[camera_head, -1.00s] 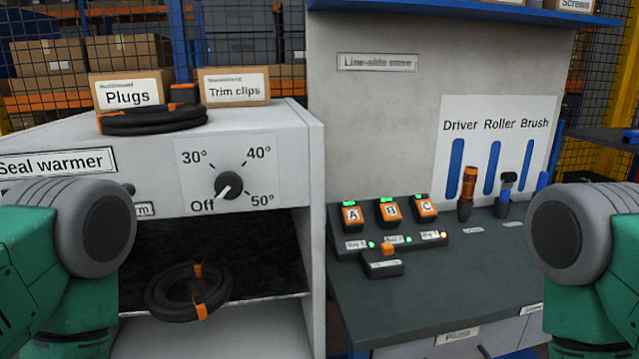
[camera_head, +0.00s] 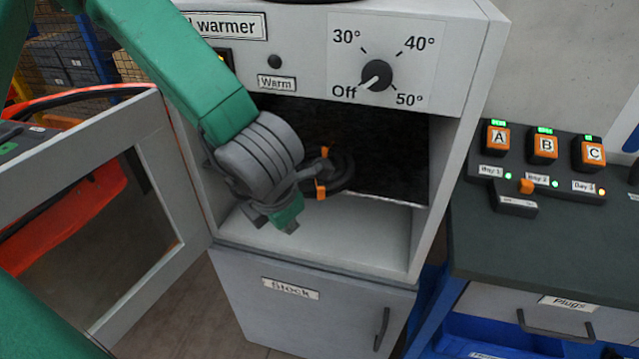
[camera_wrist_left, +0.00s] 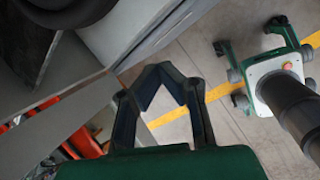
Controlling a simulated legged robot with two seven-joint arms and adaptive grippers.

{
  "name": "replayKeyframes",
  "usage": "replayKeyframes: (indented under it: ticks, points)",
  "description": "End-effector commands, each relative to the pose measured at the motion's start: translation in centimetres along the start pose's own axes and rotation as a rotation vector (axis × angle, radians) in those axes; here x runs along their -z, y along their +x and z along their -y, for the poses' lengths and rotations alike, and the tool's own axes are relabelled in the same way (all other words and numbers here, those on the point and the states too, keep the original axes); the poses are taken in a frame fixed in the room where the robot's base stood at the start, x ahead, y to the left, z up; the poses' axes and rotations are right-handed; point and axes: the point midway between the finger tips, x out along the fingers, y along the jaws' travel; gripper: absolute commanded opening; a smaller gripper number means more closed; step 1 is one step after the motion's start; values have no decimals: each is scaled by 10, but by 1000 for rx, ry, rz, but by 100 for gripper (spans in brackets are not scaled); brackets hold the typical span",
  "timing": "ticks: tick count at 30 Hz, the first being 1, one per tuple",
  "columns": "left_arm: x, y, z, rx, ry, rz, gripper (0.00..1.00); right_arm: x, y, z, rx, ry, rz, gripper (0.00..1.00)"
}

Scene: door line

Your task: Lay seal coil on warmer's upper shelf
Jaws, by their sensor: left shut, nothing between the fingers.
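The seal coil (camera_head: 340,176), black with orange clips, lies on the dark upper shelf (camera_head: 400,165) inside the seal warmer (camera_head: 462,130). It sits at the shelf's front left, close to the front edge. My left wrist hides its left part. My left gripper (camera_head: 287,222) points down just in front of the opening, below and left of the coil. It is shut and empty; the left wrist view also shows its fingers (camera_wrist_left: 165,72) with nothing between them. Whether the gripper touches the coil is unclear. My right gripper is out of view.
The warmer's door (camera_head: 150,190) stands open on the left. The bench (camera_head: 560,245) with buttons A, B and C is at right. Another dark coil shows at the top edge.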

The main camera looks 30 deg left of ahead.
Motion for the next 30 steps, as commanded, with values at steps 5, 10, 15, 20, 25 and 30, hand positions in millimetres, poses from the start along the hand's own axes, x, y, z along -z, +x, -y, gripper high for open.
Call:
replayKeyframes:
  ticks: [5, 10, 15, 20, 25, 30]
  points:
    - [-18, -65, -5, 65, -485, -32, 0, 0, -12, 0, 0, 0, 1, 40]
    - [-20, -76, -3, 82, -616, -55, 0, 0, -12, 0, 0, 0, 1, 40]
    - [-17, -51, -1, 82, -616, -61, 0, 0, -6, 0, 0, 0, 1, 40]
    - [-15, -15, 2, 81, -614, -63, 0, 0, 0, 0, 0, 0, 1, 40]
    - [-14, 20, 5, 82, -613, -61, 0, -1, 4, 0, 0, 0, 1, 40]
    - [-34, 29, -8, 82, -617, -54, 0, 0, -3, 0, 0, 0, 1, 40]
